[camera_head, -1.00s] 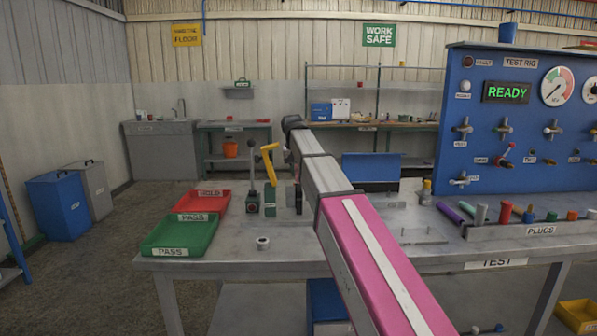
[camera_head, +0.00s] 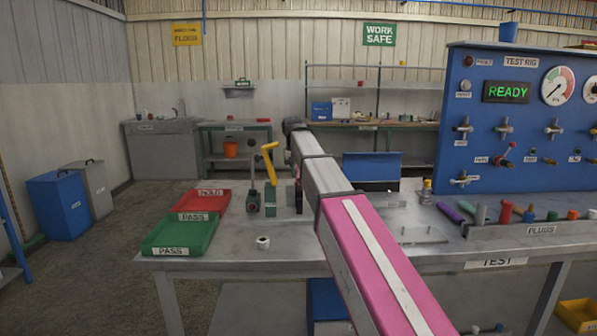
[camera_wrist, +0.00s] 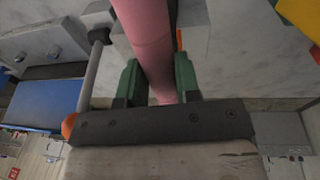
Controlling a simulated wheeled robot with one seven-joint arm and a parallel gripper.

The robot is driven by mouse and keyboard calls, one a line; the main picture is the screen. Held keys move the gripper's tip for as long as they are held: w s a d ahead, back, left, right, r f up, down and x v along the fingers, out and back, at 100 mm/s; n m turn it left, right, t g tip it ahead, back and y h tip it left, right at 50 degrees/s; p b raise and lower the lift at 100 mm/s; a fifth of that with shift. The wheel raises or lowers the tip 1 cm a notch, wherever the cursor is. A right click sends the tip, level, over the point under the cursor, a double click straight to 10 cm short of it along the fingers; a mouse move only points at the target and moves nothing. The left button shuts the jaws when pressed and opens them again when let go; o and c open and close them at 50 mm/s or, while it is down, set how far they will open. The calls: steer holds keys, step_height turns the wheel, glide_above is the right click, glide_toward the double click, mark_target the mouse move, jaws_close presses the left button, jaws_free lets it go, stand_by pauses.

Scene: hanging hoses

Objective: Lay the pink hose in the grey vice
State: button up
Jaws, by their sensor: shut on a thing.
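In the wrist view the pink hose (camera_wrist: 146,28) comes down from the top edge and runs between the two green-padded fingers of my gripper (camera_wrist: 157,66). The fingers are shut on it, one on each side. A pale grey block (camera_wrist: 193,35), which looks like part of the grey vice, is beside the hose just past the fingers. I cannot tell whether the hose lies inside the vice's jaws or only above them. In the head view my pink and grey arm hides most of the gripper, hose and vice.
A yellow-handled clamp (camera_head: 269,165) on a green base stands just left of my arm. Red (camera_head: 201,201) and green (camera_head: 180,235) trays are at the table's left end. A small white ring (camera_head: 263,243) lies in front. The blue test rig (camera_head: 520,120) and plugs fill the right side.

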mark_target(296, 172)
steer(key=shift+f, duration=1.4)
steer(key=o, duration=1)
steer(key=r, duration=0.6)
steer(key=s+a+r, duration=0.1)
steer(key=r, duration=0.2)
steer(key=shift+s+r, duration=0.1)
steer(key=shift+r, duration=0.8)
